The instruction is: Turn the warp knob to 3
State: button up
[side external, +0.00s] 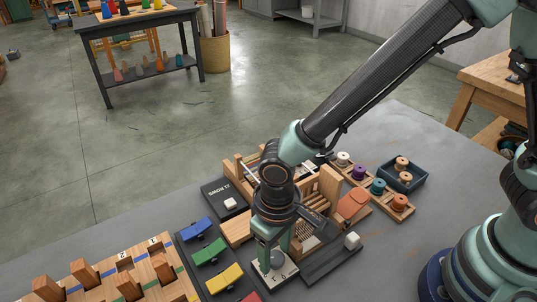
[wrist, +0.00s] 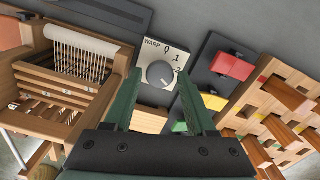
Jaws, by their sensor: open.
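The warp knob (wrist: 160,74) is a round grey dial on a pale square plate (wrist: 148,53) marked WARP, with 0, 1 and 2 readable in the wrist view. The 3 is not readable there, and I cannot tell surely where the knob points. My gripper (wrist: 159,79) is open, one green finger on each side of the knob in that picture. In the side external view, my gripper (side external: 272,250) points down over the dial plate (side external: 288,271) and partly hides it. I cannot tell whether the fingers touch the knob.
A wooden loom (wrist: 68,75) stands left of the dial in the wrist view. Right of it are a dark panel with coloured rockers, including a red one (wrist: 232,66), and a wooden peg board (wrist: 275,105). Spools (side external: 360,172) and a blue tray (side external: 420,179) lie behind the loom.

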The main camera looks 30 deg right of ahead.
aim_at(275, 257)
notch_tip(275, 257, up, 12)
dwell(0.4)
jog(key=shift+f, duration=0.1)
jog(key=w+d+r+m+t, duration=0.1)
jog(key=d+r, duration=0.3)
jog(key=d, duration=0.9)
jog(key=w+d+r+m+t, duration=0.1)
jog(key=d+r+t, duration=0.3)
jog(key=d, duration=0.8)
jog(key=shift+w+d+r+m+t, duration=0.3)
jog(key=shift+d+r+m, duration=0.1)
jog(key=shift+r+m, duration=0.1)
